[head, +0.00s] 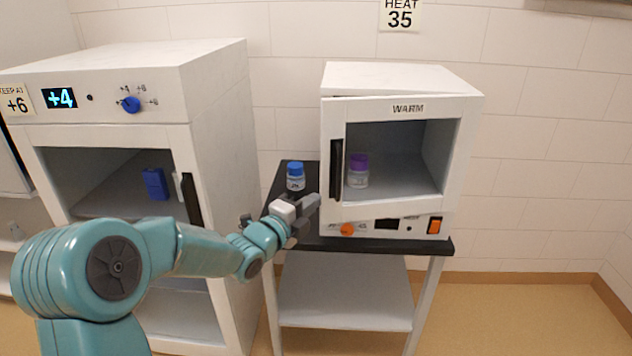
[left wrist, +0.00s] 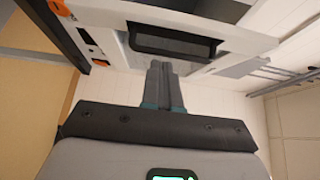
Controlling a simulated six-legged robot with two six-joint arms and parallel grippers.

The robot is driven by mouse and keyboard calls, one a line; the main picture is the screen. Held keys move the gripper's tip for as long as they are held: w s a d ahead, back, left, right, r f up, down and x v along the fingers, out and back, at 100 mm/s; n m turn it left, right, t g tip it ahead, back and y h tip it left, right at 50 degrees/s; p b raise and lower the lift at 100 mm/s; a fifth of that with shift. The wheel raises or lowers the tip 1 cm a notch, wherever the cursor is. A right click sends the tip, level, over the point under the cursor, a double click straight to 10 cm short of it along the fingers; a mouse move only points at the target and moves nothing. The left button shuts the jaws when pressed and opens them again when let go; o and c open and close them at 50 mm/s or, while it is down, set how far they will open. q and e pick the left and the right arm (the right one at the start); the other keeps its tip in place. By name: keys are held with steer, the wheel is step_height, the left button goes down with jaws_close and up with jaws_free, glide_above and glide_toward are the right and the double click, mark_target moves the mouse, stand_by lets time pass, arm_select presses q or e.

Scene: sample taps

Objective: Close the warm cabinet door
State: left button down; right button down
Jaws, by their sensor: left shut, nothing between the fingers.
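The white warm cabinet (head: 398,78) stands on a small dark-topped stand. Its white-framed door (head: 408,108), marked WARM, has a large window and a black upright handle (head: 335,170) on its left side. The door looks slightly ajar at the left; the exact gap is hard to tell. My left gripper (head: 312,203) is shut and empty, just left of the door's lower left corner, below the handle. In the left wrist view its fingers (left wrist: 164,82) point at the dark handle (left wrist: 172,42); contact cannot be told. My right gripper is not in view.
A purple-capped jar (head: 358,171) shows inside the warm cabinet. A blue-capped jar (head: 295,176) stands on the black stand top (head: 330,243) behind my left gripper. A larger white cabinet (head: 215,120) with a blue object (head: 155,184) inside stands at left.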

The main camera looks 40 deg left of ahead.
mark_target(326, 179)
arm_select(q)
steer(key=w+a, duration=0.1)
steer(key=w, duration=0.1)
steer(key=w+a+p, duration=0.1)
steer(key=w, duration=0.1)
steer(key=w+a+p, duration=0.1)
steer(key=w, duration=0.1)
steer(key=shift+w, duration=0.3)
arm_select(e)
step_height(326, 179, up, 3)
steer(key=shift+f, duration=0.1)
arm_select(q)
steer(key=shift+a, duration=0.1)
